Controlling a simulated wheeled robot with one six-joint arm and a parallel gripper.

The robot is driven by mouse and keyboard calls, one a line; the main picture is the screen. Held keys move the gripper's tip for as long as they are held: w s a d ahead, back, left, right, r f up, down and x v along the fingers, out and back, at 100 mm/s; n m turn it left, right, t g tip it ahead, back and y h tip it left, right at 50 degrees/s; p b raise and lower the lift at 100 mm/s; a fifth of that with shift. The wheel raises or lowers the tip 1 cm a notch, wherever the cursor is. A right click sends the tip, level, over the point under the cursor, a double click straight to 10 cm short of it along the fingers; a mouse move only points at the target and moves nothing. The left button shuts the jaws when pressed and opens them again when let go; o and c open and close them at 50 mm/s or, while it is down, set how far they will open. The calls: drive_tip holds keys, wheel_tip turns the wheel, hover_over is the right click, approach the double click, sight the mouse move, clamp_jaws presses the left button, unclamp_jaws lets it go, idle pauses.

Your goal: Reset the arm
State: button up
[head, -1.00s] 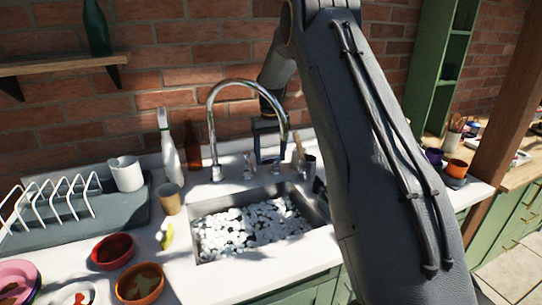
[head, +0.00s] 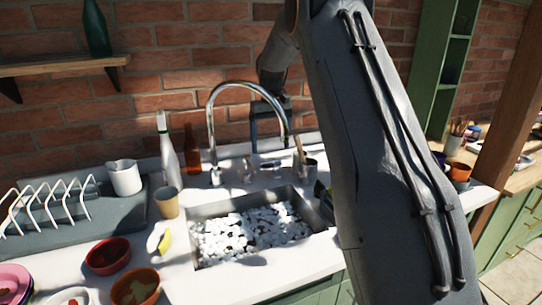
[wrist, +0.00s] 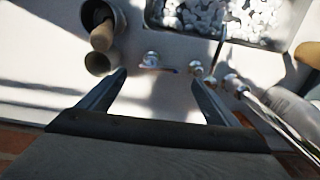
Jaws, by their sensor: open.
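My arm reaches across the right half of the head view, over the counter to the back wall. My gripper (head: 268,150) is behind the arched sink tap (head: 211,125), pointing down with its fingers apart. In the wrist view my gripper (wrist: 160,77) is open, with nothing between its fingers. Below it are the pale counter (wrist: 40,65) and small metal tap fittings (wrist: 150,60). The tap's spout also shows at the lower right of the wrist view (wrist: 275,122).
The sink (head: 222,208) holds white foam or pebbles. A grey cup (head: 309,166) with a wooden-handled tool stands beside it. A tall white bottle (head: 168,158), a brown bottle (head: 192,150) and a tan cup (head: 167,203) stand left of the tap. A dish rack (head: 45,205) is farther left.

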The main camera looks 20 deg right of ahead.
drive_tip(key=shift+r, duration=0.8)
